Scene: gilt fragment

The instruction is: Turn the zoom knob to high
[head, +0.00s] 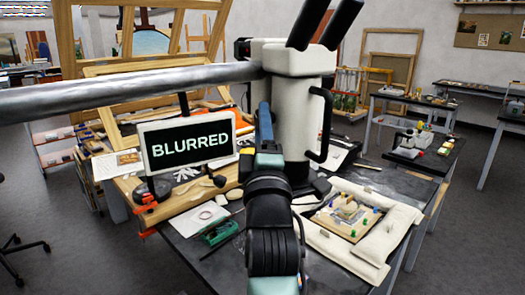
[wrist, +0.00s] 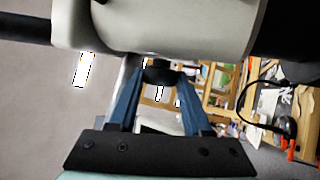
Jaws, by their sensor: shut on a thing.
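The white microscope head (head: 300,62) with two black eyepieces (head: 325,22) stands over the bench, carried on a metal boom. A dark round knob (wrist: 160,72) sits under the pale microscope body (wrist: 155,28) in the wrist view. I take it to be the zoom knob; no marking on it is readable. My gripper (wrist: 159,80) has its two blue fingers closed on the knob from either side. In the head view my gripper (head: 264,108) reaches up against the left side of the microscope, and the knob is hidden there. A screen (head: 187,142) left of the microscope reads "BLURRED".
A framed fragment (head: 345,216) with coloured pins lies on a pale cloth (head: 395,235) at the right of the dark bench. A black side handle (head: 320,125) juts from the microscope. Tools and papers crowd the bench's left.

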